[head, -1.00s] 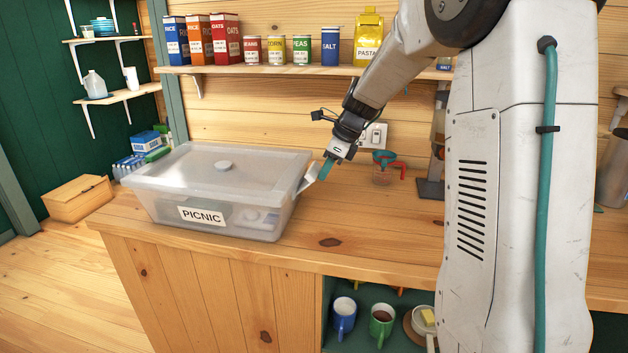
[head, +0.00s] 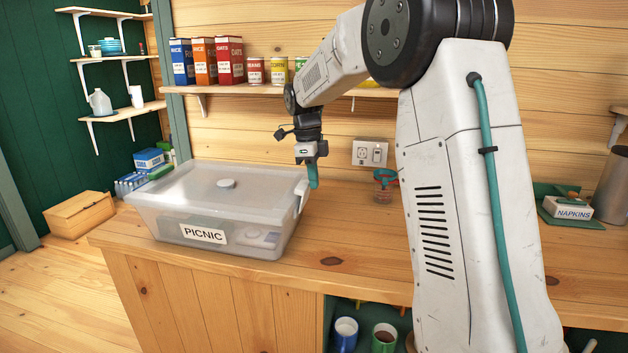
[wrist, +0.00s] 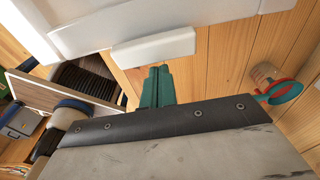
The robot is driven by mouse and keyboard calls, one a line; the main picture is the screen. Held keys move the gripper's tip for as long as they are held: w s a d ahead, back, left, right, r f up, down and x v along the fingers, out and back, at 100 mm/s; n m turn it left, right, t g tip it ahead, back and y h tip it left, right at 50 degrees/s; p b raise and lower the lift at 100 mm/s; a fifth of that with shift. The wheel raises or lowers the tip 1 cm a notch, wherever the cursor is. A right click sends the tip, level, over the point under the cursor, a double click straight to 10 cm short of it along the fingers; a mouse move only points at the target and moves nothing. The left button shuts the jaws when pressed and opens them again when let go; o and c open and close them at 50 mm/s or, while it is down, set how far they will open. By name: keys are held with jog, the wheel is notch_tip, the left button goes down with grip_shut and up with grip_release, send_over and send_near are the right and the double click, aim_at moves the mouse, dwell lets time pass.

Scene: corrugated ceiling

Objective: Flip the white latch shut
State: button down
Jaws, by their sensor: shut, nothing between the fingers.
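The clear lidded box (head: 165,222) with a PICNIC label stands on the wooden counter. Its white latch (head: 301,192) is at the right end of the lid and now looks close to the box wall; whether it is fully snapped is hard to tell. In the wrist view the latch (wrist: 153,47) is a white slab along the lid edge. My gripper (head: 313,184) points down just right of the latch, its teal fingers shut and empty. In the wrist view the fingertips (wrist: 157,70) are right beside the latch; contact cannot be told.
A shelf (head: 240,90) with food boxes and cans runs behind. The counter (head: 330,235) in front of the gripper is clear.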

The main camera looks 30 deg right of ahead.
jog(key=shift+r, duration=0.6)
notch_tip(320, 180, up, 9)
jog(key=s+d, duration=0.2)
dwell(0.5)
dwell(0.4)
